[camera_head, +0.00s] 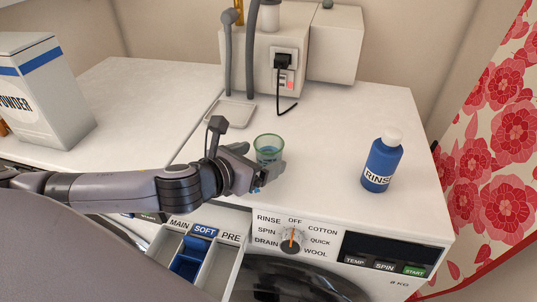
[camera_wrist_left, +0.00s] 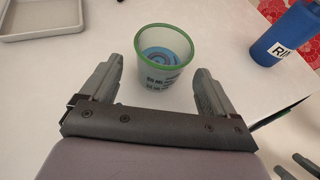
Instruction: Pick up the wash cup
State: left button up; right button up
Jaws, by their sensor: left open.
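The wash cup (camera_head: 268,150) is a translucent cup with a green rim and blue liquid inside. It stands upright on the white washer top (camera_head: 330,130), and it also shows in the left wrist view (camera_wrist_left: 163,75). My left gripper (camera_head: 264,166) is open and low over the washer top. In the left wrist view its two fingers (camera_wrist_left: 159,70) lie to the left and right of the cup, with gaps showing on both sides. Dark finger-like parts at the lower right of that view may be my right gripper (camera_wrist_left: 298,168); its opening is unclear.
A blue rinse bottle (camera_head: 382,160) stands to the right of the cup. A shallow grey tray (camera_head: 231,112) and a box with hoses and a plug (camera_head: 290,50) are behind. A powder box (camera_head: 43,90) stands left. The detergent drawer (camera_head: 200,248) is open in front.

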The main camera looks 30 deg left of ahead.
aim_at(262, 157)
pick_arm(q)
jog(key=shift+x, duration=2.2)
jog(key=c, duration=1.1)
jog(key=shift+r, duration=0.15)
